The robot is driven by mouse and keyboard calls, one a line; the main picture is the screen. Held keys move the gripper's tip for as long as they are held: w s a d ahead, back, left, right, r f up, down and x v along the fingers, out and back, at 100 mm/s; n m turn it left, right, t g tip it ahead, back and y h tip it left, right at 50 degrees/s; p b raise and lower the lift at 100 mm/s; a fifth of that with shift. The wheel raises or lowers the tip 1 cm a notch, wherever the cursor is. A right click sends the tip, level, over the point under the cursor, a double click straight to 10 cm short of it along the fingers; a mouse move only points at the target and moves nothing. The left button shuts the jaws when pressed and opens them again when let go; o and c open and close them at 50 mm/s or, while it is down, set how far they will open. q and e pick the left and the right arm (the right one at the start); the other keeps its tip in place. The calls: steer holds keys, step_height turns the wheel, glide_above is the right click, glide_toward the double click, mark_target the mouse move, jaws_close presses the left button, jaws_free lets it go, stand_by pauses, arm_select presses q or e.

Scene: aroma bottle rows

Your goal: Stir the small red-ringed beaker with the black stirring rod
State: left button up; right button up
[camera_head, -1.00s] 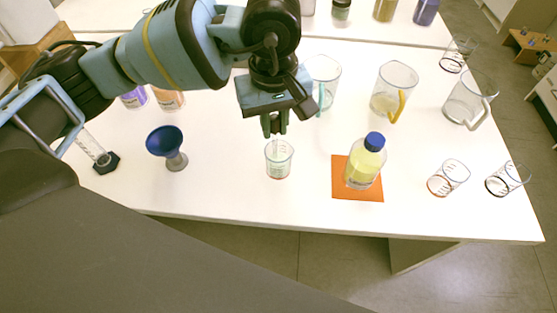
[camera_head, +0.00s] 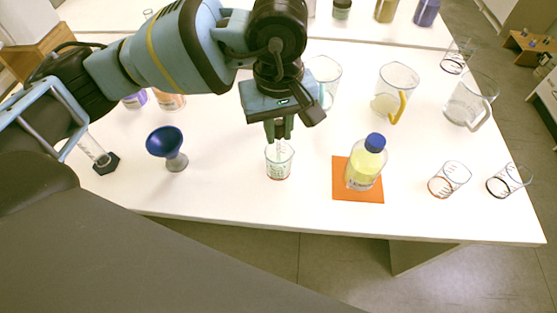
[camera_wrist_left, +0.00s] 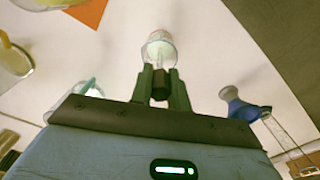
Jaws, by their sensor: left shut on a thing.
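The small red-ringed beaker (camera_head: 279,163) stands upright on the white table, directly below my left gripper (camera_head: 278,132). In the left wrist view the beaker (camera_wrist_left: 160,50) shows just beyond the fingertips. My left gripper is shut on the black stirring rod (camera_wrist_left: 160,86), whose dark end shows between the fingers in the wrist view. The rod points down to the beaker, and its lower part looks to be inside the glass. Whether its tip touches the bottom cannot be told. My right gripper is not in view.
A blue-capped yellow bottle (camera_head: 366,162) stands on an orange mat (camera_head: 343,190) right of the beaker. A blue funnel-shaped cup (camera_head: 165,142) stands to the left. Jugs (camera_head: 395,88) stand behind, and two beakers (camera_head: 449,179) stand at the right. The table's front edge is close.

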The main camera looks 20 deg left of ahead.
arm_select(q)
steer(key=shift+r, duration=0.15)
steer(key=shift+r+p, duration=2.35)
steer(key=shift+r, duration=2.1)
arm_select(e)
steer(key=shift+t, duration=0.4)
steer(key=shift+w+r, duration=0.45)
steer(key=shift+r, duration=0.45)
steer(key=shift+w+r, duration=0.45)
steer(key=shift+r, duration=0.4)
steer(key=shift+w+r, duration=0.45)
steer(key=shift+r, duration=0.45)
